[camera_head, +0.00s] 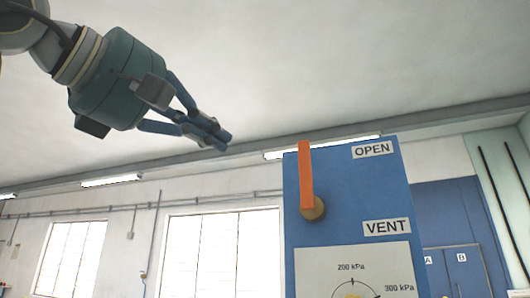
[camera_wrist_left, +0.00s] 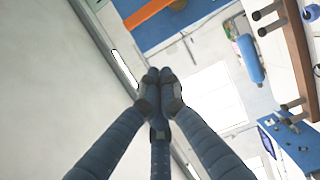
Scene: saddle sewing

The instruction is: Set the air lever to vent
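The air lever (camera_head: 306,176) is an orange bar on a round brass pivot, on a blue panel (camera_head: 350,180). It points straight up from its pivot, on the side of the OPEN label (camera_head: 372,149). The VENT label (camera_head: 387,227) is lower right of it. My left gripper (camera_head: 222,141) is up and to the left of the lever, apart from it. Its fingertips are together with nothing between them. In the left wrist view the fingers (camera_wrist_left: 159,78) also meet, and the orange lever (camera_wrist_left: 147,12) shows beyond them near the top. My right gripper is not in view.
A pressure dial (camera_head: 353,283) marked in kPa is on the panel below the labels, partly cut off. Blue cabinet doors (camera_head: 463,262) stand behind at right. Windows and pipes line the far wall. The space between gripper and panel looks clear.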

